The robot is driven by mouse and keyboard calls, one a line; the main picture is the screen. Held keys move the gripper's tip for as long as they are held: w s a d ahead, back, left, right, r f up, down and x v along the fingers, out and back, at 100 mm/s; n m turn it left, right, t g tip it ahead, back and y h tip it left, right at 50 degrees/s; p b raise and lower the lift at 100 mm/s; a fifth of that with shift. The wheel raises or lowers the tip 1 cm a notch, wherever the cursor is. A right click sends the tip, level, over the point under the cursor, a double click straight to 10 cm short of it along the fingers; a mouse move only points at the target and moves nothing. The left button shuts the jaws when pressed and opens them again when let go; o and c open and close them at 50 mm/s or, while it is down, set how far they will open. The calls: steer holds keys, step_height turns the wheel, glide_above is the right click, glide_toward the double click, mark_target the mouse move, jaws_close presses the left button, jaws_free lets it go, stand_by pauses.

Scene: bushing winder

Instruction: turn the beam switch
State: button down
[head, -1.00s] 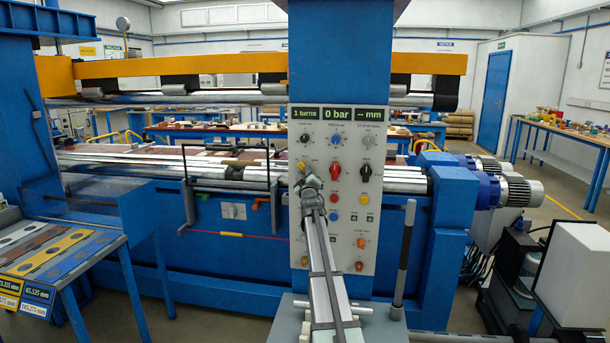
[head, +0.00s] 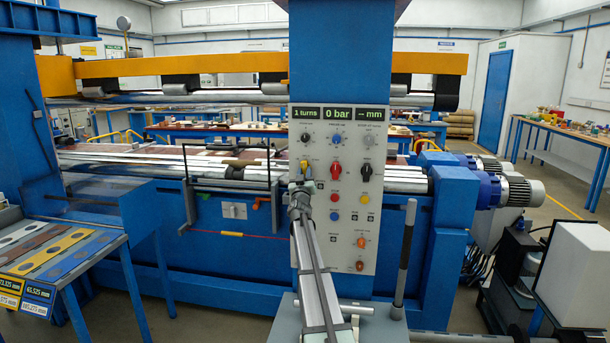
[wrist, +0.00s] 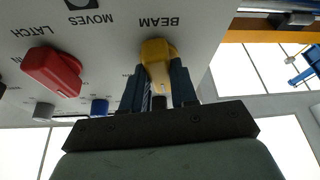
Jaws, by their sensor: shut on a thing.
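The yellow beam switch (wrist: 157,54) sits on the panel under the label BEAM in the wrist view. It also shows in the head view (head: 304,165), at the left of the panel's knob row. My gripper (wrist: 159,88) has its two dark fingers on either side of the yellow knob and is shut on it. In the head view my gripper (head: 301,186) reaches up to the panel's left edge and partly hides the area below the switch.
The red latch switch (wrist: 52,72) is beside the beam switch, and it shows in the head view (head: 335,170). A black switch (head: 365,171) is farther right. Push buttons and orange knobs sit lower on the control panel (head: 350,215). A grey lever (head: 404,255) stands right of my arm.

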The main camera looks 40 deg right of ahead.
steer(key=shift+m+g+h, duration=0.4)
steer(key=shift+m+h, duration=0.1)
steer(key=shift+m, duration=0.8)
steer(key=c, duration=0.9)
jaws_free()
steer(key=shift+a, duration=0.1)
steer(key=v, duration=1.3)
steer(key=shift+s+a+f, duration=0.1)
steer(key=shift+a+f, duration=0.05)
steer(key=shift+a, duration=0.15)
steer(key=shift+m, duration=0.3)
